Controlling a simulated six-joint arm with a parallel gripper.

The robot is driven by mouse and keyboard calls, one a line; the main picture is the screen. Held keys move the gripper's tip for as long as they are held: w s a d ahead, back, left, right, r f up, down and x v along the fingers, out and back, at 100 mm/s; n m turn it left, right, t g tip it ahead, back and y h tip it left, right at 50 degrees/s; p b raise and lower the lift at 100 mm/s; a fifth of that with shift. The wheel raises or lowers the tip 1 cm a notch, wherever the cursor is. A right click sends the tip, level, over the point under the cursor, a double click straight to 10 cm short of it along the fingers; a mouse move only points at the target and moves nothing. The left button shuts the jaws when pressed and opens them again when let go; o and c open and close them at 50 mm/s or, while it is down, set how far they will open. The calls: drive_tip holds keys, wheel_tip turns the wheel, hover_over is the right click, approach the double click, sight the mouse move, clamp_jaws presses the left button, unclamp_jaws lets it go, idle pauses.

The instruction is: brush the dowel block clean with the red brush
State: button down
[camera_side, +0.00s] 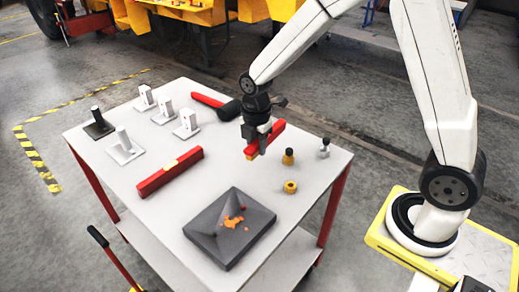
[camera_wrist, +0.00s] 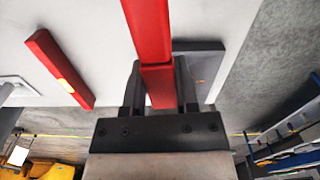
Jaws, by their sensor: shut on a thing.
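My gripper (camera_side: 259,146) is shut on a red bar-shaped thing (camera_side: 277,132), which looks like the red brush, and holds it above the right part of the table. A yellow patch shows at its lower near end. In the wrist view the two fingers (camera_wrist: 160,88) grip the red bar (camera_wrist: 148,28) from both sides. A dark grey block (camera_side: 205,222) with orange crumbs (camera_side: 230,221) on top lies at the table's near edge, in front of my gripper and apart from it. It looks like the dowel block. Part of a grey slab shows behind the fingers in the wrist view (camera_wrist: 205,62).
A red level (camera_side: 170,171) lies left of centre. Several upright pieces on plates, one with a dark base (camera_side: 98,126), stand at the far left. A red-handled mallet (camera_side: 215,104) lies at the back. Small brass and metal fittings (camera_side: 290,187) stand at the right.

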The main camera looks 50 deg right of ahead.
drive_tip(key=s+a, duration=0.3)
drive_tip(key=a, duration=0.6)
drive_tip(key=s+a+f, duration=0.1)
drive_tip(key=s+a, duration=0.3)
drive_tip(key=a, duration=0.4)
drive_tip(key=shift+a+f, duration=0.15)
drive_tip(key=shift+a, duration=0.2)
